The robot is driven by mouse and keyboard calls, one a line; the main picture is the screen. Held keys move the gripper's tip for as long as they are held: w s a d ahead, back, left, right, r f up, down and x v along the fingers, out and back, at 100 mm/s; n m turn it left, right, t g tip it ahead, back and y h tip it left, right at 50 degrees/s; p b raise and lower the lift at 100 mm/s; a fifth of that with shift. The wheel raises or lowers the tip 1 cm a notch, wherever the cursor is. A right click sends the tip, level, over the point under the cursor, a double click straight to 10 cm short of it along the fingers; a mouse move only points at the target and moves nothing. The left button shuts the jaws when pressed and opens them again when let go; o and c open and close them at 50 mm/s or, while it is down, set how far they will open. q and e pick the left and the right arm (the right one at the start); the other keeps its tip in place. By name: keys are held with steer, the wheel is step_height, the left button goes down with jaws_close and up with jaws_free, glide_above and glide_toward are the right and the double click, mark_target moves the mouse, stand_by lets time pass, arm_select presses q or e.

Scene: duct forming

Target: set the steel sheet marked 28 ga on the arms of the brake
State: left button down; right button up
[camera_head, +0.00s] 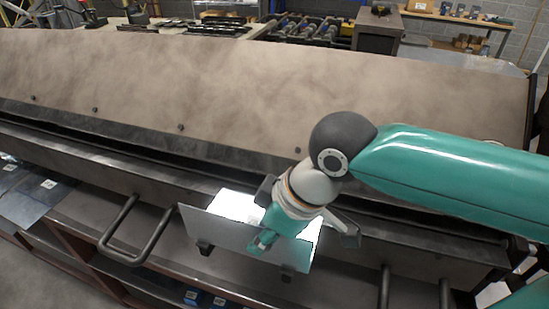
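The brake (262,88) fills the view as a long machine with a wide brown metal face. A steel sheet (222,236) is at its front, left of centre, with a dull grey part and a bright white patch behind it. No gauge mark is readable on it. My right gripper (300,212) is over the sheet's right part. My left gripper is not in view.
Grey sheets with white labels (40,192) lie at the left edge. Bar handles (150,235) stick out from the brake's front. A workbench (465,18) and other machinery stand behind the brake.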

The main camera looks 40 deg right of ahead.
stand_by(0.3)
steer(key=v, duration=1.2)
